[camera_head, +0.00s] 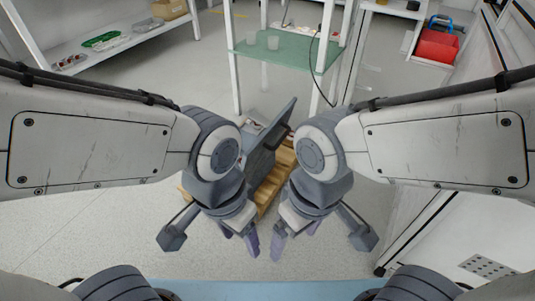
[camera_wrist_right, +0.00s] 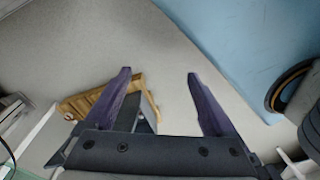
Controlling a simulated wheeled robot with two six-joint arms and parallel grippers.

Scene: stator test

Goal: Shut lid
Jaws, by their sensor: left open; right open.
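A grey box (camera_head: 261,166) stands on a wooden pallet (camera_head: 268,201) beyond my wrists, partly hidden by them. Its grey lid (camera_head: 272,127) is raised and tilted. My left gripper (camera_head: 240,243) and right gripper (camera_head: 292,240) hang side by side nearer to me than the box. Both are open and empty, apart from the box and lid. In the right wrist view, the right gripper (camera_wrist_right: 158,75) has its fingers wide apart with bare floor between the tips. The pallet (camera_wrist_right: 92,101) shows there behind the left finger, with a dark part of the box mostly hidden.
A table with a green top (camera_head: 285,52) and two cups stands behind the box. A shelf (camera_head: 115,50) with trays is at the back left. A blue surface (camera_head: 260,290) lies along the near edge. Floor at left is clear.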

